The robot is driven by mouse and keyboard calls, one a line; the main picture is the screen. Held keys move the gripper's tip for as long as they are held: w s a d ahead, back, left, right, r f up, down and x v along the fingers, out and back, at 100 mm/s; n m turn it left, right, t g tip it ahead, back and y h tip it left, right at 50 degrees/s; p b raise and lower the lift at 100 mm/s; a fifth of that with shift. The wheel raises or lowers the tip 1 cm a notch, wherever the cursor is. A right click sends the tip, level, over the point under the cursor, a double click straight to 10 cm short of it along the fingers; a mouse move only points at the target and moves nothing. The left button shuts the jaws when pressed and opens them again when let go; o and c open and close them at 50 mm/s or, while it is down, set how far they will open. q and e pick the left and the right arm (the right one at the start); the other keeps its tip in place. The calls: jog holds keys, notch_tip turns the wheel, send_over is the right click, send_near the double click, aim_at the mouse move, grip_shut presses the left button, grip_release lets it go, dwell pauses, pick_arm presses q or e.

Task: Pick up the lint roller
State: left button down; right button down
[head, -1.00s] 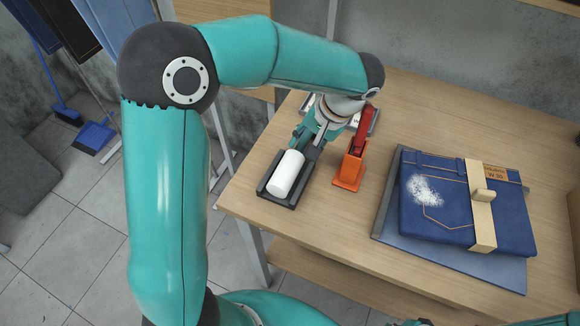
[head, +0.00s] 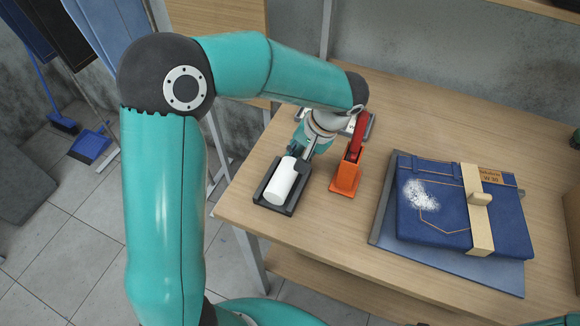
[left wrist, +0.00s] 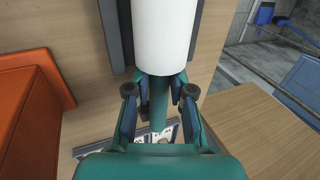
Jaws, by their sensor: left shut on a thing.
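The lint roller (head: 281,183) is a white cylinder lying in a dark tray (head: 266,204) near the left edge of the table. In the left wrist view its white roll (left wrist: 165,38) shows at the top, with a teal handle (left wrist: 158,115) running down from it. My left gripper (head: 297,155) is at the far end of the roll. In the left wrist view its two fingers (left wrist: 159,92) are shut on the handle, one on each side. The roll still appears to lie in the tray.
An orange block with a red lever (head: 346,178) stands close to the right of the tray. Folded blue jeans (head: 435,225) with a white lint patch and a wooden strap lie on a board further right.

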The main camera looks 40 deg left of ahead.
pick_arm(q)
jog(key=shift+r, duration=0.1)
notch_tip(320, 180, up, 20)
jog(key=p, duration=0.1)
jog(key=shift+p, duration=0.35)
jog(key=c, duration=1.5)
grip_release()
jog(key=shift+c, duration=0.2)
grip_shut()
